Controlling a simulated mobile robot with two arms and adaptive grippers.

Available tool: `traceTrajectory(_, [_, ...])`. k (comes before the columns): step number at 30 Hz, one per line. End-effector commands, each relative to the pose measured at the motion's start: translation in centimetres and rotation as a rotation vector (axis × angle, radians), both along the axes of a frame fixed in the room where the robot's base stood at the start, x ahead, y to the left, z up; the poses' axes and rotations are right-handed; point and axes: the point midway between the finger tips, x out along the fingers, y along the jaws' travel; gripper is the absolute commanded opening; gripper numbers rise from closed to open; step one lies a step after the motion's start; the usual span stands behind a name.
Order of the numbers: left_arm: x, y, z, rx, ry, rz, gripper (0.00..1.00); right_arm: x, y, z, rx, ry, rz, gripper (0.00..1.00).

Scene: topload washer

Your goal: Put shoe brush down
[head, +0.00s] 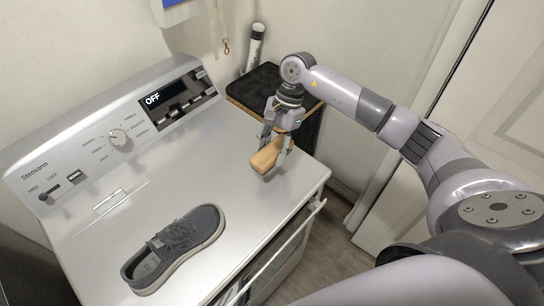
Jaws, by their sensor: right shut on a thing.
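The shoe brush (266,157) has a tan, wood-coloured body. My right gripper (273,152) is shut on it over the right part of the washer top, near the edge by the dark stand. The brush's underside is hidden, so I cannot tell whether it touches the washer top. A grey shoe (176,246) with a light sole lies on the washer top, to the left of the brush and nearer the front. My left gripper is not in view.
The white washer (100,240) has a raised rear panel with a knob (118,137) and a display reading OFF. A dark stand (262,88) with a cylindrical bottle (255,45) is behind the gripper. The washer top between shoe and brush is clear.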

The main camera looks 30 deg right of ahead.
Motion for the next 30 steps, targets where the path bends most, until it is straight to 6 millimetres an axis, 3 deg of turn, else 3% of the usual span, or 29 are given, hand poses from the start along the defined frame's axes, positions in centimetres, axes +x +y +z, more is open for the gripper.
traceTrajectory(5, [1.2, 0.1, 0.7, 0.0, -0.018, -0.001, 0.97, 0.0, 0.0, -1.5, 0.002, 0.001, -0.001, 0.06])
traceTrajectory(14, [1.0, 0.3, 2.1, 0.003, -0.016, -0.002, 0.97, 0.0, 0.1, -5.3, 0.002, 0.001, -0.001, 0.06])
traceTrajectory(27, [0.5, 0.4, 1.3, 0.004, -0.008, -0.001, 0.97, 0.1, 0.0, -6.1, 0.0, -0.001, 0.001, 0.06])
traceTrajectory(28, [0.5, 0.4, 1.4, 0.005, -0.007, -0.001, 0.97, 0.0, 0.0, -6.0, 0.0, -0.001, 0.001, 0.42])
traceTrajectory(30, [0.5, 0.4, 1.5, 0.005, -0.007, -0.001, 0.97, 0.0, 0.0, -5.9, 0.0, -0.001, 0.001, 0.47])
